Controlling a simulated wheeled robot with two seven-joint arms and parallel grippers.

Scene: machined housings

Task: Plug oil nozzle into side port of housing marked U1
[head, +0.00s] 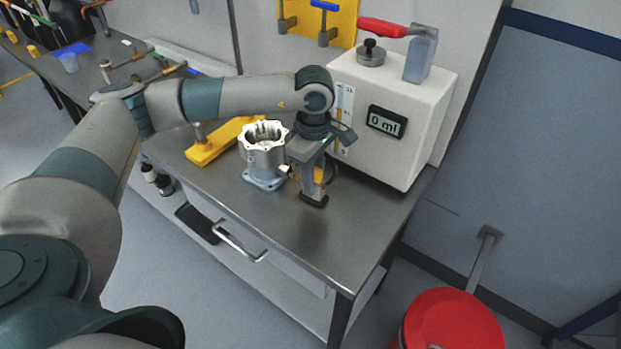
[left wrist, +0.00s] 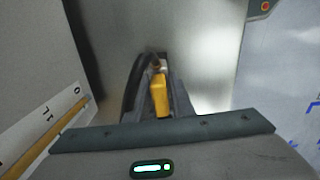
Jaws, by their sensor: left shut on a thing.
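The silver housing (head: 263,151) stands upright on a blue-grey base on the steel table, left of my left gripper in the head view. I cannot read any marking on it. My left gripper (head: 315,188) points down just right of the housing. It is shut on the oil nozzle (head: 319,175), whose yellow body also shows between the fingers in the left wrist view (left wrist: 160,97). A small pale tip shows toward the housing's right side; I cannot tell whether it touches or enters a port. The side port itself is not clearly visible. My right gripper is not in view.
A white dispenser (head: 388,115) reading "0 ml" stands close behind and right of the gripper. A dark hose (left wrist: 133,92) runs beside the nozzle. A yellow block (head: 206,151) lies left of the housing. The table's front right (head: 330,240) is clear. A red-lidded bin (head: 455,322) stands on the floor.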

